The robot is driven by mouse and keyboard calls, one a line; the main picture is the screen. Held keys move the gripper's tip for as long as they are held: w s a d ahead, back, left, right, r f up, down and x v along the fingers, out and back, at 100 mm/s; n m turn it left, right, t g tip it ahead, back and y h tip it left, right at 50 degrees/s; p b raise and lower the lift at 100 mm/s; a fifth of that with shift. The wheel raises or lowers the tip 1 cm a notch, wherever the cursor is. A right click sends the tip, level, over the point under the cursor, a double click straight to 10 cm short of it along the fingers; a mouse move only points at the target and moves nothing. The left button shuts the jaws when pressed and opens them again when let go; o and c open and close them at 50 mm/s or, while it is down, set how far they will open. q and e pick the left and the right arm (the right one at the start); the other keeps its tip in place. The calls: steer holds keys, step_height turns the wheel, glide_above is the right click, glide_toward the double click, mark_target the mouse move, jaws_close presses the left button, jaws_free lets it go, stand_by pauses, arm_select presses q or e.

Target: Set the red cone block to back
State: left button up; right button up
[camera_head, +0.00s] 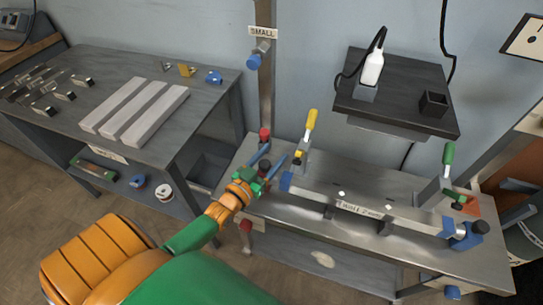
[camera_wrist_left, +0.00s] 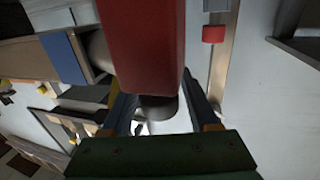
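My left gripper (camera_head: 268,162) is at the left end of the metal workbench, its two blue fingers spread. A dark red block (camera_head: 263,167) shows partly between them. In the left wrist view a large red block (camera_wrist_left: 147,45) with a grey round end stands very close, in front of and between the spread fingers (camera_wrist_left: 160,112). I cannot tell whether either finger touches it. A smaller red piece (camera_head: 264,134) is on the upright post behind the gripper, and a similar one (camera_wrist_left: 214,34) shows in the wrist view. My right gripper is out of view.
A yellow-handled clamp (camera_head: 310,122) stands just right of the gripper. A long metal bar with blue ends (camera_head: 365,208) lies along the workbench (camera_head: 400,258). A green-handled clamp (camera_head: 448,158) is at right. A dark shelf (camera_head: 400,108) hangs behind. A table with grey bars (camera_head: 135,110) is at left.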

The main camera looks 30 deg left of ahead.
arm_select(q)
jaws_close()
stand_by(1.2)
